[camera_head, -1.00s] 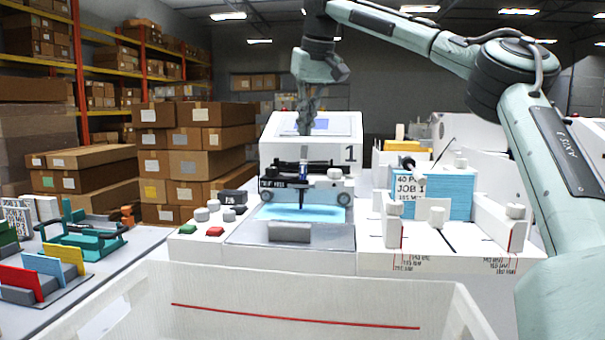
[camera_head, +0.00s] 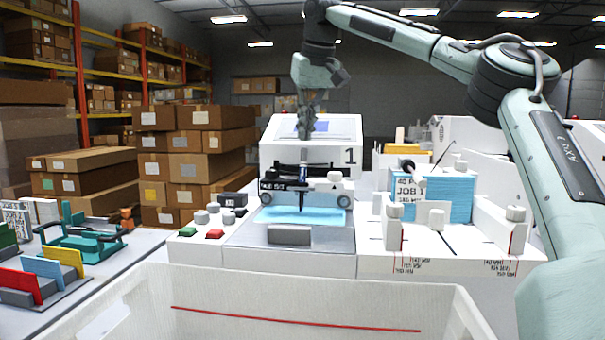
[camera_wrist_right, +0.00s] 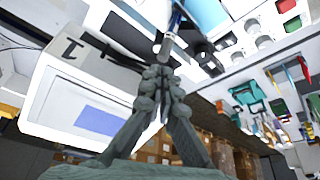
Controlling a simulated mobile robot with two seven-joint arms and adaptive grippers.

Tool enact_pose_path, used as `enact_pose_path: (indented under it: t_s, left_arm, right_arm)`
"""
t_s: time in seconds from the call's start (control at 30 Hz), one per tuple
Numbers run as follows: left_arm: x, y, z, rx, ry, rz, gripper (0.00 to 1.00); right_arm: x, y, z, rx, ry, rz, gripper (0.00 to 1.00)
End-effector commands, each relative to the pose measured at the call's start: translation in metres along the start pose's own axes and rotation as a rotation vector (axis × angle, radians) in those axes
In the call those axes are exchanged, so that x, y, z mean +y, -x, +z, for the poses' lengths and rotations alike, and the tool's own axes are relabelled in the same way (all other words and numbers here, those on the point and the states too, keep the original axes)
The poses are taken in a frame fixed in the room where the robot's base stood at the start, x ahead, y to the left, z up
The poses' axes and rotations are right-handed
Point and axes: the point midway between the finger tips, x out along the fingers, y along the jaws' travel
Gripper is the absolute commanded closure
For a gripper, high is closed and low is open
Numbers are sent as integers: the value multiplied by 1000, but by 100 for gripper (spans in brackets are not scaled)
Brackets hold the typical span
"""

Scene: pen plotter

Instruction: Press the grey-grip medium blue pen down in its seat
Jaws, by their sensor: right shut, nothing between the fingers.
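The pen (camera_head: 303,187) stands upright in the carriage of the white plotter marked 1 (camera_head: 350,135), above a light blue sheet (camera_head: 275,215). Its grey upper part (camera_wrist_right: 166,46) and a blue part lie beyond my fingertips in the right wrist view. My right gripper (camera_head: 306,133) points straight down over the pen, with its fingers shut and empty. The fingertips (camera_wrist_right: 160,73) are at or just above the pen's top; I cannot tell whether they touch. The pen's seat is mostly hidden by the carriage (camera_head: 272,185). My left gripper is not in view.
A white bin (camera_head: 250,292) with a red line stands in front. Grey knobs (camera_head: 201,217) and red and green buttons sit left. Teal and coloured holders (camera_head: 80,240) fill the left table.

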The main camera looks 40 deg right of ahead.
Motion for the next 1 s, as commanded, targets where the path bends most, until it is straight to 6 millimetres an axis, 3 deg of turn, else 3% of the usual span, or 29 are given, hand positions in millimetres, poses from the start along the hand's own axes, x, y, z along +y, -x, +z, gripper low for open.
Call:
enact_pose_path:
  t_s: [1.0]
  left_arm:
    - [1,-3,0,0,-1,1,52]
  right_arm:
    - [0,-8,3,1,0,0,100]
